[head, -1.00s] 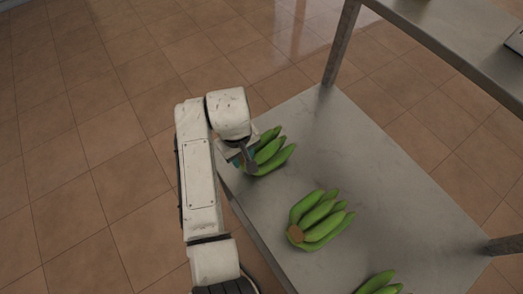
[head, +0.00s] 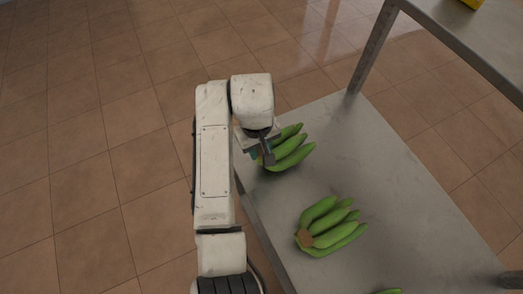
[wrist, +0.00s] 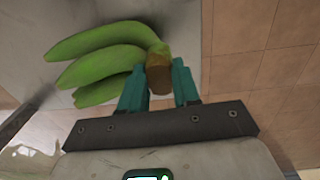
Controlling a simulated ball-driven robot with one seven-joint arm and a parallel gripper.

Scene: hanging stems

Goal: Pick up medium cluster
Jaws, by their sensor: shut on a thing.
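A green banana cluster (head: 291,150) is at the far left edge of the metal table, and its brown stem points towards my gripper (head: 261,154). In the wrist view the same cluster (wrist: 97,64) points left, with its cut stem between the teal fingers of my gripper (wrist: 159,77). The gripper is shut on that stem. I cannot tell whether the cluster still touches the table. A second, fuller green cluster (head: 333,228) lies on the table nearer to me. A third cluster (head: 388,292) barely shows at the bottom edge.
The grey metal table (head: 390,180) has bare room right of the clusters. A metal post (head: 375,50) rises at its far corner to an upper shelf (head: 470,45), where a yellow thing (head: 473,3) shows in part. Tiled floor (head: 90,150) lies open on the left.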

